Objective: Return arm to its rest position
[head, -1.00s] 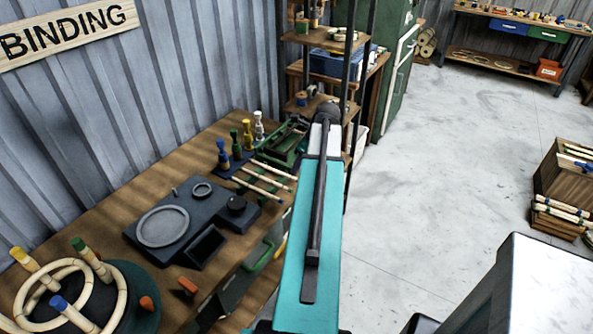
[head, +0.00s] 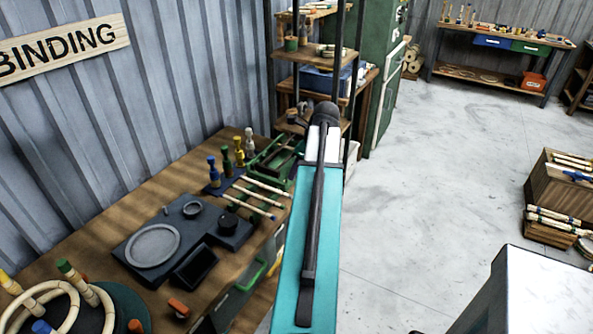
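My arm (head: 308,245), a teal link with a dark bar along it, reaches up the middle of the head view, beside the right edge of the wooden workbench (head: 85,222). It ends in a dark rounded joint in front of the shelf rack. My gripper's fingers do not show, so I cannot see whether they hold anything.
A dark tray (head: 213,241) with round recesses, several coloured pegs and rattan sticks (head: 262,196) lie on the bench. A rattan ring (head: 72,303) is on a round jig at the lower left. Wooden crates (head: 552,187) stand at right. The grey floor (head: 430,190) between is clear.

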